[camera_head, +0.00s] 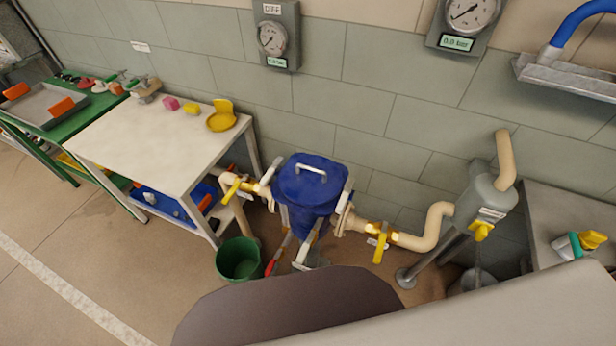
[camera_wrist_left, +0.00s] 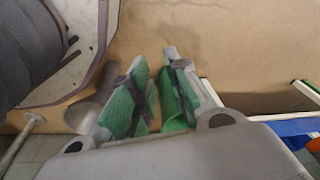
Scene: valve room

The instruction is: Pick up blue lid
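The blue lid (camera_head: 311,181) with a pale bar handle (camera_head: 311,168) sits on top of the blue vessel (camera_head: 308,221) in the middle of the head view. The vessel stands on the floor between two pipe runs. My left gripper (camera_wrist_left: 168,60) shows only in the left wrist view. Its two fingers are apart, with nothing held between them. It points down toward the floor, and the lid is not in that view. My right gripper is in neither view.
A white table (camera_head: 150,142) with a yellow dish (camera_head: 221,122) stands at left. A green bucket (camera_head: 238,261) is on the floor beside the vessel. Pipes with yellow valve handles (camera_head: 381,244) flank the vessel. A grey counter (camera_head: 570,222) is at right. Gauges hang on the wall behind.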

